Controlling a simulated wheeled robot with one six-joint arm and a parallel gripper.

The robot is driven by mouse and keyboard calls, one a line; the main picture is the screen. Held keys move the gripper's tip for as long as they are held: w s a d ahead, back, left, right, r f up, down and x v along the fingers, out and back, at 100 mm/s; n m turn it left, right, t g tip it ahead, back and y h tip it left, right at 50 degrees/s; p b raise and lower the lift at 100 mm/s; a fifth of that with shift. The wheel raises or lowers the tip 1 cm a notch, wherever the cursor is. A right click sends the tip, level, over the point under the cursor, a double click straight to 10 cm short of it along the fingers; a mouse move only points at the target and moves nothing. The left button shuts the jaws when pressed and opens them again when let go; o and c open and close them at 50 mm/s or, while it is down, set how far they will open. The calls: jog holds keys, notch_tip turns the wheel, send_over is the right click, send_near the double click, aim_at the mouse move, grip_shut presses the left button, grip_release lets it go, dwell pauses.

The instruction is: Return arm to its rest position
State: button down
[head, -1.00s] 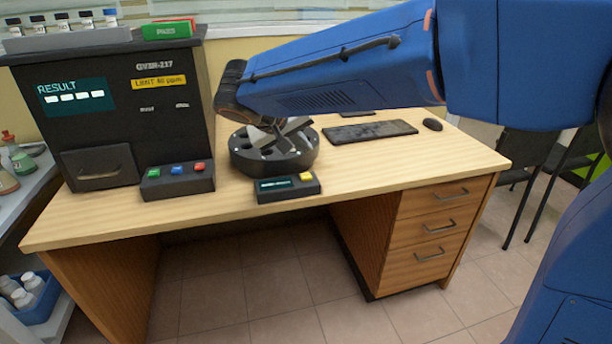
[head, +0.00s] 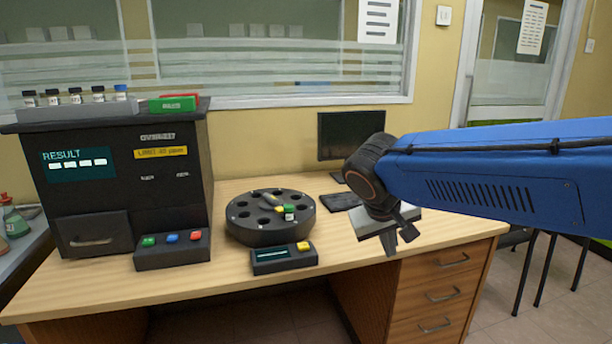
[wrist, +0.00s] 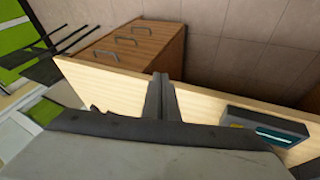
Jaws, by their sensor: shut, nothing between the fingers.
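My gripper (head: 399,240) is in the head view, right of the round black carousel and over the right part of the desk. It points downward and is shut, with nothing between the fingers. In the wrist view the two fingers (wrist: 161,97) are together above the desk's front edge. My blue arm reaches in from the right side of the head view. The gripper appears apart from all objects, though its exact height above the desk is hard to tell.
The carousel (head: 270,232) and its small control box (head: 284,258) stand on the desk (head: 222,288). The black analyser (head: 105,190), with a rack of vials (head: 75,108) on top, is at the left. A monitor (head: 350,136) and keyboard (head: 340,202) are behind my gripper.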

jog(key=s+d+f+y, duration=0.1)
jog(key=s+d+f, duration=0.3)
jog(key=s, duration=0.6)
jog(key=s+d+f+m+y, duration=0.1)
jog(key=s+d+f+y, duration=0.1)
jog(key=s+d+f, duration=0.3)
jog(key=shift+s+d+f+m, duration=0.3)
jog(key=shift+s+d, duration=0.5)
jog(key=shift+s, duration=1.55)
jog(key=shift+r, duration=0.1)
